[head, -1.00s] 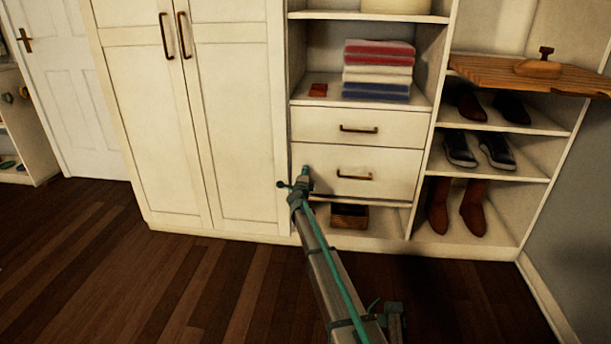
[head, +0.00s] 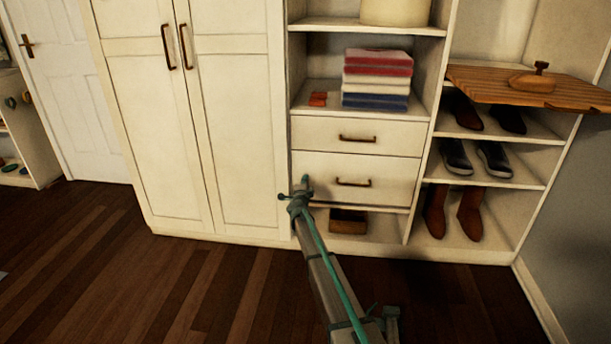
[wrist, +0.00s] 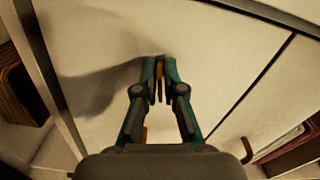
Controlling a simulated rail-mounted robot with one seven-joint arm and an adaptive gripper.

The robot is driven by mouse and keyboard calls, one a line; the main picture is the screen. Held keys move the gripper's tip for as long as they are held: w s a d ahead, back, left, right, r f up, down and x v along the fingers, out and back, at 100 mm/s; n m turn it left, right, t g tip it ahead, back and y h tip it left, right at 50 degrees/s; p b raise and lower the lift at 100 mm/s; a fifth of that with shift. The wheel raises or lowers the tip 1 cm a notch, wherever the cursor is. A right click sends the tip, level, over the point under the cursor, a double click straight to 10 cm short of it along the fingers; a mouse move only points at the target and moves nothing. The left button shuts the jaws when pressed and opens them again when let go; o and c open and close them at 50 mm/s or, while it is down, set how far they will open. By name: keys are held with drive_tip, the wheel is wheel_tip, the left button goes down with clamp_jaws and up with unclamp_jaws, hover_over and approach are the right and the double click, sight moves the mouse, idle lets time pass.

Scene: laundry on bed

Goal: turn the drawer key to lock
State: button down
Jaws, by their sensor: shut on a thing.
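The lower drawer (head: 390,171) has a cream front and a dark bronze handle (head: 353,183). It appears closed. My gripper (head: 305,180) is at the left end of this front, left of the handle. In the wrist view my gripper (wrist: 160,62) points at the cream panel, its fingers close together around a thin brass-coloured piece (wrist: 160,88), which appears to be the key. The fingers hide most of it, so I cannot tell how far it is turned. The key cannot be made out in the head view.
The upper drawer (head: 400,140) is above, with folded towels (head: 376,78) on the shelf over it. A small wooden box (head: 348,222) sits below. Tall cabinet doors (head: 225,130) are left; shoe shelves and a projecting wooden board (head: 500,84) are right. The floor in front is clear.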

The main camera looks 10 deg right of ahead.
drive_tip(key=n+p, duration=0.2)
drive_tip(key=p, duration=0.1)
drive_tip(key=n+p, duration=0.1)
drive_tip(key=p, duration=0.2)
drive_tip(key=shift+r+n, duration=0.4)
drive_tip(key=n+p, duration=0.4)
drive_tip(key=p, duration=0.3)
drive_tip(key=shift+n, duration=0.3)
drive_tip(key=n+p, duration=0.4)
drive_tip(key=p, duration=0.1)
drive_tip(key=shift+f, duration=0.15)
drive_tip(key=shift+f+n+p, duration=0.2)
drive_tip(key=shift+n+p, duration=1.05)
drive_tip(key=shift+n, duration=0.15)
drive_tip(key=c, duration=1.4)
unclamp_jaws()
drive_tip(key=shift+o, duration=0.2)
drive_tip(key=shift+s, duration=0.1)
